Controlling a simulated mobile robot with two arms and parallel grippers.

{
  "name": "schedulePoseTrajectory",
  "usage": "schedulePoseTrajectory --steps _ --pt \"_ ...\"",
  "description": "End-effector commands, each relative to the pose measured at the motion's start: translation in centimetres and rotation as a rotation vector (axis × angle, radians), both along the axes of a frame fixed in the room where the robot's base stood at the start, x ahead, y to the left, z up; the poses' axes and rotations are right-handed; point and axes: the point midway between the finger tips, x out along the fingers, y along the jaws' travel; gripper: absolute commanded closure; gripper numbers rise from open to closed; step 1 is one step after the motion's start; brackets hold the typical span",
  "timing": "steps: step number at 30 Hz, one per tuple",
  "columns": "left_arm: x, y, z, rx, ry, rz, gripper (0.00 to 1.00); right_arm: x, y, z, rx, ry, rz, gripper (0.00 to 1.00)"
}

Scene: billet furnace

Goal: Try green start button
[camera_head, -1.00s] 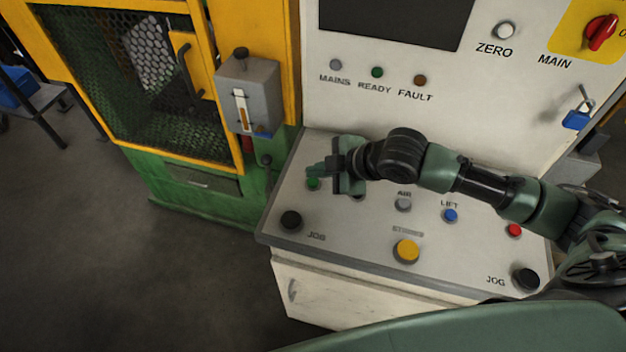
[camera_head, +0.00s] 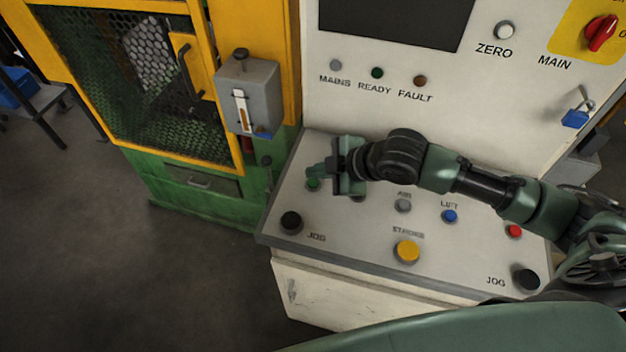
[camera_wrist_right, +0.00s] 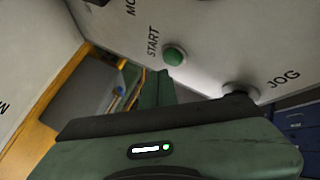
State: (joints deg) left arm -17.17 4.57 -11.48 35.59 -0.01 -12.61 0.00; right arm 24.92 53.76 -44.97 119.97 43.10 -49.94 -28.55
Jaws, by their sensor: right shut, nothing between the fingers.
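The green start button (camera_head: 312,185) is at the far left of the console's sloped panel in the head view, partly covered by my right gripper's fingers. In the right wrist view, the round green button (camera_wrist_right: 174,55) shows clearly beside the word START. My right gripper (camera_head: 314,171) is shut and empty, with its fingertips over and just behind the button in the head view. In the wrist view, its fingers (camera_wrist_right: 155,82) end to the left of the button. I cannot tell whether they touch it. My left gripper is not in view.
The sloped panel (camera_head: 345,235) also carries black JOG buttons (camera_head: 291,221), a yellow button (camera_head: 406,250), a blue LIFT button (camera_head: 450,216) and a red button (camera_head: 514,230). A grey lever box (camera_head: 250,95) on the yellow guarded machine stands left of the console.

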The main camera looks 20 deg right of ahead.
Motion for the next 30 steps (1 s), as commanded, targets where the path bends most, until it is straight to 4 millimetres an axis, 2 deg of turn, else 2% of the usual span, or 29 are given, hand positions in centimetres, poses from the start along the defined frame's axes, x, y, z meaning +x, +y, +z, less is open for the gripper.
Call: schedulePoseTrajectory --steps 18,30 --pt "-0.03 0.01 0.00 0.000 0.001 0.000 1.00 0.00 -0.01 -0.02 0.000 0.000 0.000 1.00" --pt "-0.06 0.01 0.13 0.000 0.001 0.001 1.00 -0.01 0.01 -0.86 0.000 0.001 0.001 1.00"
